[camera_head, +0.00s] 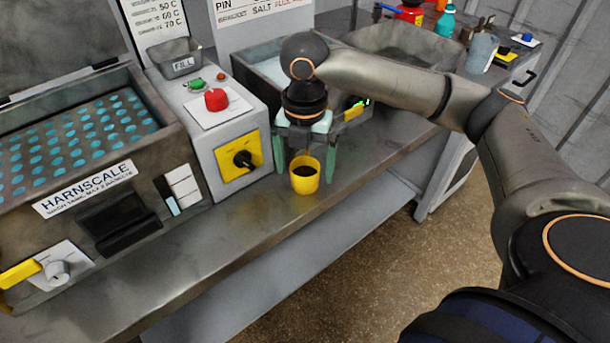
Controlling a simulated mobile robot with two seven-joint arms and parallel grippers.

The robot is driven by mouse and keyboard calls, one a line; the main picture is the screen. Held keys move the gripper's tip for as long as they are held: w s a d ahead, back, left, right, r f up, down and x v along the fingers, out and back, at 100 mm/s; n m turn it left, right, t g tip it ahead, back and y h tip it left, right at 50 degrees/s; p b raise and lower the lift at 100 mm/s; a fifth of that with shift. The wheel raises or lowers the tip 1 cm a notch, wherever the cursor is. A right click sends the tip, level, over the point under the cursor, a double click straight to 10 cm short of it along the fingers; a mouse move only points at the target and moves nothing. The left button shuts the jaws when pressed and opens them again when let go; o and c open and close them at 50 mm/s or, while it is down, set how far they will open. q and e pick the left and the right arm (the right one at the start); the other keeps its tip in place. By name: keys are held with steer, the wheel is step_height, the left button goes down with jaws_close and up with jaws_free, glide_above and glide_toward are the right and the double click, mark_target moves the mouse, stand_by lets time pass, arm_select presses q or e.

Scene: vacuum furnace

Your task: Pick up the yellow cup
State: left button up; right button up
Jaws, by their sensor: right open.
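The yellow cup (305,179) stands upright near the front edge of the grey metal counter, with something dark inside it. My right gripper (304,170) points down over the cup, its arm reaching in from the right. Its two green fingers are open, one on the left and one on the right of the cup. I cannot tell whether either finger touches the cup. My left gripper does not show.
The Harnscale machine (85,189) stands at the left. A control box with a red button (216,99) and a yellow switch plate (238,160) is just left of the cup. The counter (235,213) is clear in front. Bottles (446,20) stand at the far right.

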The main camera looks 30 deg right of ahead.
steer(key=shift+f, duration=0.45)
steer(key=shift+r, duration=0.1)
jaws_close()
stand_by(0.5)
